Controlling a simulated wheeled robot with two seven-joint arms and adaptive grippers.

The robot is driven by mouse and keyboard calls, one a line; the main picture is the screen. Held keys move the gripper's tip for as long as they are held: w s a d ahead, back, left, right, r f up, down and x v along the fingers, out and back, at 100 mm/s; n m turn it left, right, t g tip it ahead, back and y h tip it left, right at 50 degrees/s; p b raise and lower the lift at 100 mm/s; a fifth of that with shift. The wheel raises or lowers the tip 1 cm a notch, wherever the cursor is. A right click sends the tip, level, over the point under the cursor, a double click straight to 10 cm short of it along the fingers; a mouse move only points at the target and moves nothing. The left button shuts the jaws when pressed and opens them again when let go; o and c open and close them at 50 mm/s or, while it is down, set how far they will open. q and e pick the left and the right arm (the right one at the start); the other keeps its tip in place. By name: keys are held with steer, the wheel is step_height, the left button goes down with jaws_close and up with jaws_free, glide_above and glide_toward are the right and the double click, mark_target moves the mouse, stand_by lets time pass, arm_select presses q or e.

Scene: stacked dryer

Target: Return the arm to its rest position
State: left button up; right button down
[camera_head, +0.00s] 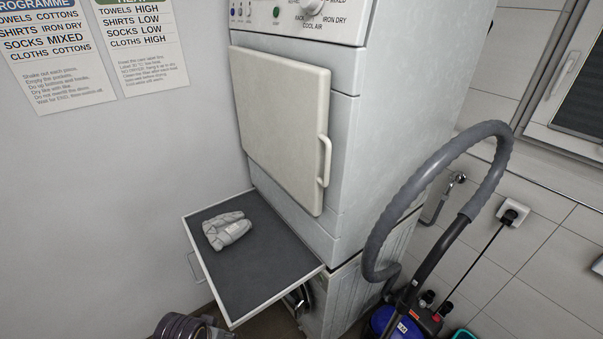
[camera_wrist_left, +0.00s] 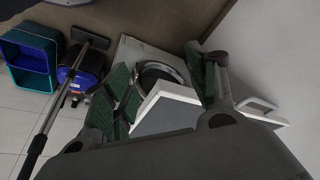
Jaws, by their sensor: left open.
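In the head view, part of my arm (camera_head: 187,326) shows at the bottom left edge, below the pulled-out shelf (camera_head: 265,270); no fingers can be made out there. In the left wrist view, my left gripper (camera_wrist_left: 160,72) is open, its two green-padded fingers spread apart with nothing held between them. The white-edged shelf shows behind and between the fingers; I cannot tell how far away it is. My right gripper is in neither view.
The dryer door (camera_head: 285,122) looks closed, its handle at its right. A folded grey cloth item (camera_head: 227,231) lies on the shelf. A vacuum cleaner (camera_head: 400,321) with a looping hose stands right of the machines. Blue and green bins (camera_wrist_left: 28,58) show in the wrist view.

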arm_select(q)
steer(key=s+f+g+b, duration=0.1)
steer(key=s+f, duration=0.2)
steer(key=f, duration=1.3)
steer(key=s+f+b, duration=0.1)
steer(key=s+f, duration=0.1)
steer(key=f, duration=1.4)
steer(key=s+a+f+b, duration=0.1)
steer(key=s+a+f, duration=0.1)
steer(key=s+f, duration=0.7)
steer(key=s+a+f+g, duration=0.1)
steer(key=s+a+f, duration=0.1)
steer(key=s+f, duration=0.8)
steer(key=shift+s+a+f+b, duration=0.15)
steer(key=shift+s+f+b, duration=0.15)
steer(key=shift+s, duration=0.75)
